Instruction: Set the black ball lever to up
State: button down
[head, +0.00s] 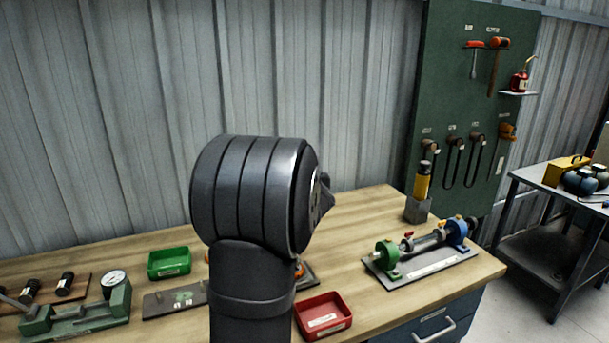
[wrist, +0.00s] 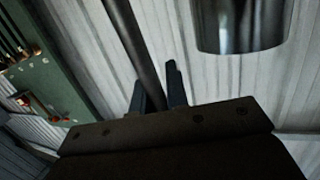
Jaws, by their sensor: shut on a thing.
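In the wrist view my gripper (wrist: 156,88) has its two dark fingers shut on a long dark rod (wrist: 128,35). The rod runs from the top edge down between the fingers and looks like the stem of the black ball lever. Its ball cannot be made out, and its up or down setting cannot be told. In the head view my own thick dark arm stands in the middle and hides the gripper and the lever. Part of a grey plate with orange parts (head: 299,268) shows beside the arm.
A green tray (head: 169,263) and a red tray (head: 323,316) lie either side of my arm. A green fixture with a dial gauge (head: 113,284) is at left. A shaft assembly (head: 420,246) and a yellow-and-black cylinder (head: 422,182) are at right. A tool board (head: 440,60) hangs behind.

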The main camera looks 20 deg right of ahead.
jog(key=shift+w+a+r, duration=0.15)
jog(key=shift+w+r, duration=0.05)
jog(key=shift+r, duration=0.8)
jog(key=c, duration=1)
grip_release()
jog(key=shift+s, duration=0.15)
jog(key=shift+f, duration=0.2)
jog(key=shift+s, duration=0.1)
jog(key=v, duration=1.7)
jog(key=shift+s+f, duration=0.15)
jog(key=x, duration=1.7)
jog(key=shift+w, duration=0.25)
jog(key=shift+s, duration=0.1)
